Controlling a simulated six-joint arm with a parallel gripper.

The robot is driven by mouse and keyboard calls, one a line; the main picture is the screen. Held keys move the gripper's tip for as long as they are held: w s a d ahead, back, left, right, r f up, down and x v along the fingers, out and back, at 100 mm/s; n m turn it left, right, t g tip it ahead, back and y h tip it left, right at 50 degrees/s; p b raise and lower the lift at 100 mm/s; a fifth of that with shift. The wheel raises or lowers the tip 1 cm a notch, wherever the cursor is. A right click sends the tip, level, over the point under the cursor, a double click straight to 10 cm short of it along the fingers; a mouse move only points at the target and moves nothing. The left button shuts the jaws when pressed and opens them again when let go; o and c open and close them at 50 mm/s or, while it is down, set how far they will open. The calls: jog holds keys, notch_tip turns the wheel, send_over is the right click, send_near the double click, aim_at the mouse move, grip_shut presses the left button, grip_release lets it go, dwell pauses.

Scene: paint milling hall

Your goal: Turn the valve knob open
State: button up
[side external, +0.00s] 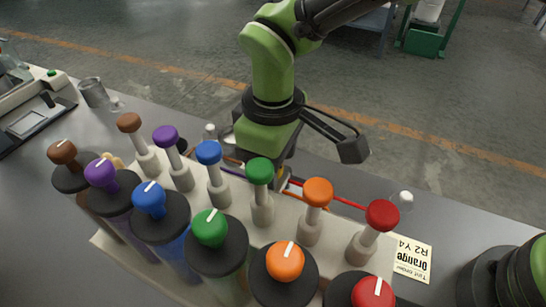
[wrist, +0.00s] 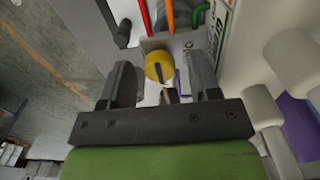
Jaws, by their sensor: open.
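A round yellow knob (wrist: 158,67) shows in the wrist view, in front of a pale block. I take it for the valve knob; a dark mark crosses its face. My gripper (wrist: 162,78) is open, with one dark finger to the left of the knob and one to the right. Gaps show on both sides, and I cannot tell how far the fingertips reach along it. In the side view my green wrist hangs behind the row of dispensers, which hide the fingers and most of the knob area.
Canisters with coloured knobs, such as the green one (side external: 211,228), and matching plungers stand close in front. Coloured tubes, including a red one (side external: 335,196), run behind them. A printed card (side external: 411,257) reads Orange R2 Y4. A metal cup (side external: 93,92) stands at left.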

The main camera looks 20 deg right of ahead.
jog(key=shift+f, duration=0.15)
jog(key=c, duration=0.9)
jog(key=shift+c, duration=0.2)
jog(key=shift+n, duration=0.4)
jog(key=n, duration=0.3)
jog(key=shift+n, duration=0.4)
jog(key=n, duration=0.8)
jog(key=shift+n, duration=0.4)
jog(key=n, duration=0.4)
jog(key=shift+n, duration=0.4)
